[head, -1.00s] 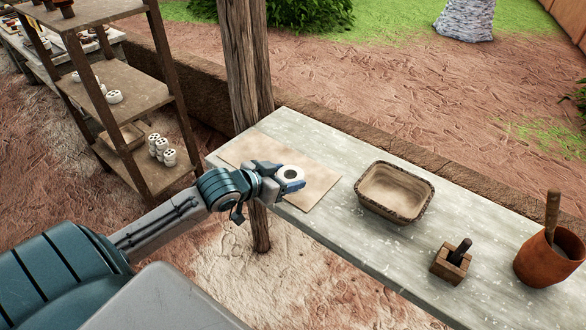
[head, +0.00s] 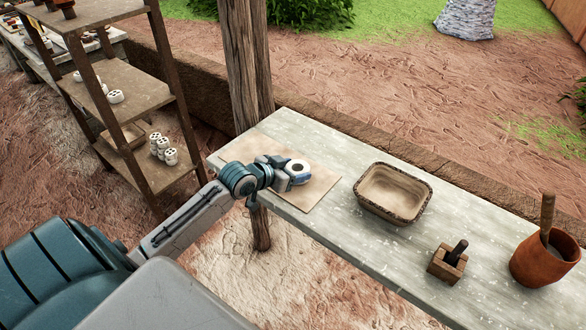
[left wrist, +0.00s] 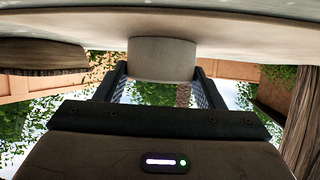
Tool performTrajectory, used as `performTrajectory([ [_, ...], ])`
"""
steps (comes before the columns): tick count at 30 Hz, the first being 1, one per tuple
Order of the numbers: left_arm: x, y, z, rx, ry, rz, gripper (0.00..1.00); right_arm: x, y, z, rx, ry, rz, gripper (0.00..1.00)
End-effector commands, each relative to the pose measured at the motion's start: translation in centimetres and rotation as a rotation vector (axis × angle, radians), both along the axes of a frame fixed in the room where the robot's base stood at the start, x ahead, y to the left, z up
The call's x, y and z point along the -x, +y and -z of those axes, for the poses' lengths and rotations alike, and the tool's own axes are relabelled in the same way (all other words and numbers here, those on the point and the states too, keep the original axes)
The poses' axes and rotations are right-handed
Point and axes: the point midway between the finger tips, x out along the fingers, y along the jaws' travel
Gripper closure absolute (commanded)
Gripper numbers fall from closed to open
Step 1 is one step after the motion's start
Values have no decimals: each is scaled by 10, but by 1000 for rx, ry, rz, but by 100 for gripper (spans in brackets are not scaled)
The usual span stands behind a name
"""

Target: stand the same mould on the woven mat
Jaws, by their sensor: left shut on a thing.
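The mould (head: 298,165) is a short, pale cylinder with a dark hole in its top. My left gripper (head: 294,175) is shut on it and holds it upright over the right part of the tan woven mat (head: 316,191). In the left wrist view, which looks upside down, the mould (left wrist: 163,60) sits between both fingers. Its base end seems to meet the pale surface at the top of that picture; I cannot tell whether it bears on it. My right gripper is not in view.
A rectangular basin (head: 394,192) stands right of the mat on the grey table (head: 345,235). A wooden block with a dark peg (head: 447,263) and a clay pot (head: 546,260) stand further right. A wooden post (head: 247,70) rises close behind the mat's left side.

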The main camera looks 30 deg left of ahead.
Motion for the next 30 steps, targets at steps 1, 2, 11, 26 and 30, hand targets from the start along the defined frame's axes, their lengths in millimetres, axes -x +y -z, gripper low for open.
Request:
performTrajectory([
  [1, 0, 0, 1, 0, -1, 0, 67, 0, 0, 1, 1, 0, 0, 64],
  [2, 0, 0, 2, 0, -1, 0, 67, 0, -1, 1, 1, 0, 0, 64],
  [11, 0, 0, 2, 0, 0, 0, 16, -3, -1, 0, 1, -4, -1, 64],
  [26, 35, 9, -17, -9, 3, 2, 16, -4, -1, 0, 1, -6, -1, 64],
  [30, 53, 12, -26, -8, 3, 4, 16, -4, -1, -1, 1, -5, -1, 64],
])
